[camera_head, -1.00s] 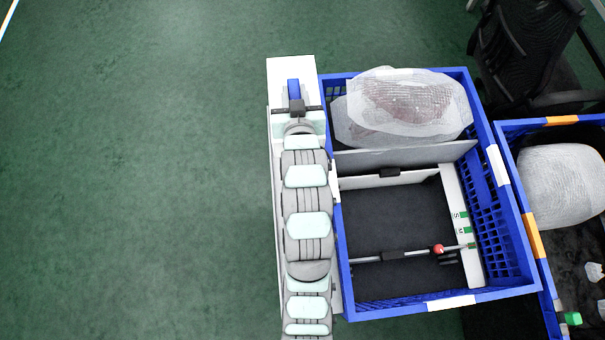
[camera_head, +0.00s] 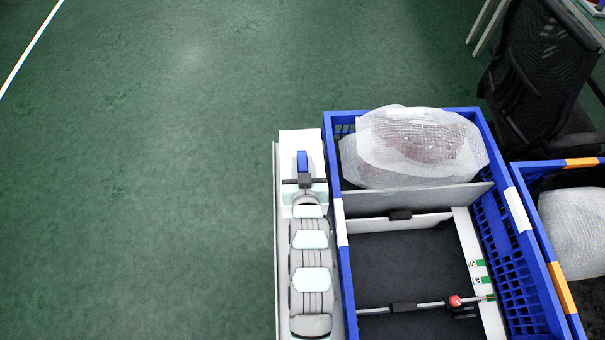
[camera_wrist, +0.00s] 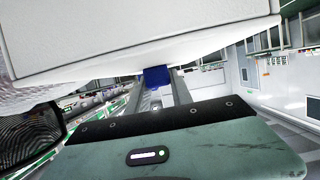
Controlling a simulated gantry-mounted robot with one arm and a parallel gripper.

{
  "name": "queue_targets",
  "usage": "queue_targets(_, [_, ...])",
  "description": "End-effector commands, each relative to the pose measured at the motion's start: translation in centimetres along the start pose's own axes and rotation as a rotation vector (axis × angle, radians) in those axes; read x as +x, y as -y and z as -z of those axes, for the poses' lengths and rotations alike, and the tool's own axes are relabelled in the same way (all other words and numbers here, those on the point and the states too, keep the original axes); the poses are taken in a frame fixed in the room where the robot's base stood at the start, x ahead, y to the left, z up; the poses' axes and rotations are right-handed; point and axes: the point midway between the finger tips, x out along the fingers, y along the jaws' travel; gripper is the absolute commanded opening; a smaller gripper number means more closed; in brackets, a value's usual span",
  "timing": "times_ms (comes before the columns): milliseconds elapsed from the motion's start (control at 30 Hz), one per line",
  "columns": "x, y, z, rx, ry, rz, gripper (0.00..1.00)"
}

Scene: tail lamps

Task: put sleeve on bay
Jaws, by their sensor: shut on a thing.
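My gripper (camera_head: 303,183) is shut on a blue tab (camera_head: 302,160), with a long white piece, seemingly the sleeve (camera_head: 288,140), under it. In the wrist view the blue tab (camera_wrist: 156,77) sits between my fingers, and a large white face (camera_wrist: 140,35) fills the top. My arm hides much of the white piece in the head view. The gripper is left of the blue crate (camera_head: 344,262), outside its wall. The crate's near compartment (camera_head: 410,265), which may be the bay, has a bare dark floor. I cannot tell how high the white piece is.
Mesh-wrapped things (camera_head: 420,145) fill the crate's far compartment behind a grey divider (camera_head: 420,200). A metal rod with a red knob (camera_head: 454,301) crosses the near compartment. A second blue crate (camera_head: 560,265) and a black chair (camera_head: 540,80) stand right. Green floor at left is clear.

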Motion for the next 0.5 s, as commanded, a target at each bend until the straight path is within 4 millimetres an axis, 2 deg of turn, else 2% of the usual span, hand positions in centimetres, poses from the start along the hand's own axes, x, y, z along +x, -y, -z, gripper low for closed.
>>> queue_targets(333, [1.4, 0.1, -3.7, 0.000, 0.001, 0.001, 0.00])
queue_targets(500, [1.4, 0.0, -3.7, 0.000, -0.001, 0.001, 0.00])
